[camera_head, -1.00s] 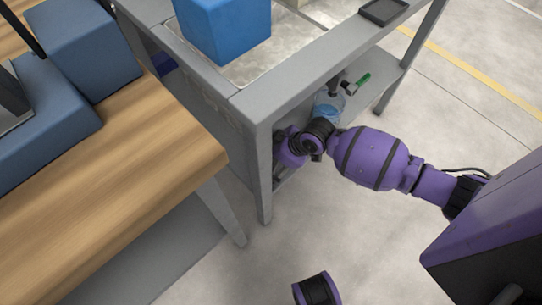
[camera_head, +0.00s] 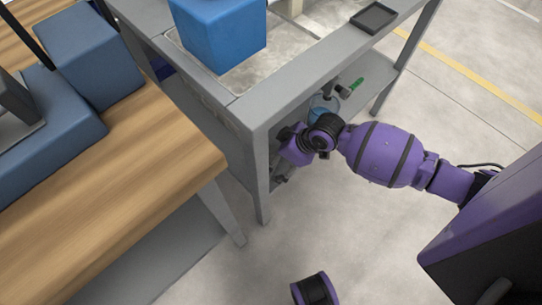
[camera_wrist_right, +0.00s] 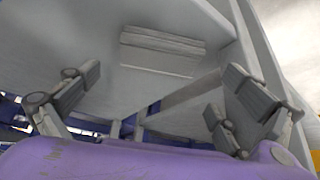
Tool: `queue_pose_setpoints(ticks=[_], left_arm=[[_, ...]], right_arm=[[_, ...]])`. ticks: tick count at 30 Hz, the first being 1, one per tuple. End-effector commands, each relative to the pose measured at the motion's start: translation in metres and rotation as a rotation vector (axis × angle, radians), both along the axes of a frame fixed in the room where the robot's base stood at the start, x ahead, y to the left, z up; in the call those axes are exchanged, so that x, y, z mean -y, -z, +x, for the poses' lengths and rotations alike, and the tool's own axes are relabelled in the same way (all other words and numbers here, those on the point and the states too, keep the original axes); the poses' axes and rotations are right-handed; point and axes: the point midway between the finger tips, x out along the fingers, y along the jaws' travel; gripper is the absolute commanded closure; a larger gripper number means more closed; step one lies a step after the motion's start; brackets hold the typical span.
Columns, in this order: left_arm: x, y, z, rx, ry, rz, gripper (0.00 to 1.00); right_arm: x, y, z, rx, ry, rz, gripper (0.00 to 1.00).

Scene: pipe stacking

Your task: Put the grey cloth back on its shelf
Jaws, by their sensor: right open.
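Beyond the fingers is a pale grey flat rectangle with ridges or folds (camera_wrist_right: 162,52), apart from the fingers. It may be the grey cloth, but I cannot tell for sure. No grey cloth is clear in the head view. My left gripper is out of view.
On the bench's lower shelf (camera_head: 378,72) are a clear container with blue contents (camera_head: 322,104), beside my right wrist, and a green-handled tool (camera_head: 352,87). A blue box (camera_head: 218,32) and a dark tray (camera_head: 373,17) are on top. A wooden table (camera_head: 110,185) stands left.

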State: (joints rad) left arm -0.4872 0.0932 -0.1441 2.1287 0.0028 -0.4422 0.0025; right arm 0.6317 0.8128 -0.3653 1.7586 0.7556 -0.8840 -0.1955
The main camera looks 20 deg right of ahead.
Motion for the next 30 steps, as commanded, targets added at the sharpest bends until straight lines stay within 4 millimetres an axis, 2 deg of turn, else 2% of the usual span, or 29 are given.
queue_pose_setpoints(ticks=[1, 3, 9, 13, 21, 28, 30], left_arm=[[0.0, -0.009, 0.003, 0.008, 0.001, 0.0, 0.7], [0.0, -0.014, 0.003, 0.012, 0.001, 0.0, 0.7], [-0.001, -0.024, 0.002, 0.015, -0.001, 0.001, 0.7], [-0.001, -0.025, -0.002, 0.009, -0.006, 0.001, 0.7], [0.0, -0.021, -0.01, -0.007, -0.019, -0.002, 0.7], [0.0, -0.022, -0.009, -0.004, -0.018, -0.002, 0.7], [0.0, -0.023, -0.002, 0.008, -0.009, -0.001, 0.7]], right_arm=[[0.005, -0.015, -0.004, 0.003, -0.001, -0.001, 0.0], [0.01, -0.027, -0.009, 0.003, 0.001, 0.0, 0.0], [0.019, -0.051, -0.021, 0.001, 0.0, 0.0, 0.0], [0.021, -0.057, -0.024, 0.0, 0.0, 0.002, 0.0], [0.021, -0.057, -0.024, 0.0, 0.0, 0.002, 0.0], [0.021, -0.057, -0.024, 0.0, 0.0, 0.002, 0.0], [0.021, -0.057, -0.024, -0.001, 0.002, 0.002, 0.0]])
